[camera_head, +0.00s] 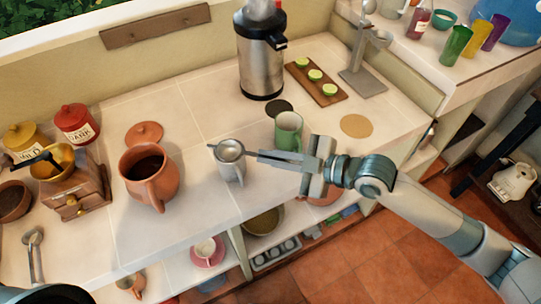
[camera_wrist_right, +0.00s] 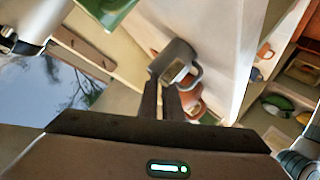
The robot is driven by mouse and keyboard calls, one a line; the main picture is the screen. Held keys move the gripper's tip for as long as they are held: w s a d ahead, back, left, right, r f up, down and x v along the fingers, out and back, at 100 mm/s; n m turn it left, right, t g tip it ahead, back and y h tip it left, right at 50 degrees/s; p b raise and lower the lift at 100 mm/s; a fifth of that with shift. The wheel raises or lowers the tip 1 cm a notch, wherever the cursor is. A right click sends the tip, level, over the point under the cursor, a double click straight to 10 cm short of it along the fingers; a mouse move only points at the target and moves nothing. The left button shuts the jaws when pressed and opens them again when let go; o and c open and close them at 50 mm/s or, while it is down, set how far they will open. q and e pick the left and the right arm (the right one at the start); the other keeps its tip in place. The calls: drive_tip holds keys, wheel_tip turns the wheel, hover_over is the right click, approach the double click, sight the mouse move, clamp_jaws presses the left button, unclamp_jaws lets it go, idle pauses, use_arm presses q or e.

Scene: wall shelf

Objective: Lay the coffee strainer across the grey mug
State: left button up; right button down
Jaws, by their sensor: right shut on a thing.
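The coffee strainer (camera_head: 229,150) is a small metal bowl over the mouth of the grey mug (camera_head: 231,174) in the head view. It looks level. I cannot tell whether it rests on the rim or hovers just above it. My right gripper (camera_head: 262,156) is shut on the strainer's handle, to the right of the mug. In the right wrist view the gripper's dark fingers (camera_wrist_right: 160,95) point at the grey mug (camera_wrist_right: 182,52), which hides part of what they hold. The mug stands upright near the counter's front edge. My left gripper is not in view.
A green mug (camera_head: 289,127) stands close behind my right gripper. A terracotta jug (camera_head: 149,178) stands left of the grey mug, near a coffee grinder (camera_head: 75,185). A steel dispenser (camera_head: 261,62) and a board with limes (camera_head: 318,83) are behind. Counter between jug and grey mug is clear.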

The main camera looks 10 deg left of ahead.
drive_tip(key=c, duration=1.9)
unclamp_jaws()
drive_tip(key=shift+o, duration=0.2)
drive_tip(key=shift+d, duration=0.1)
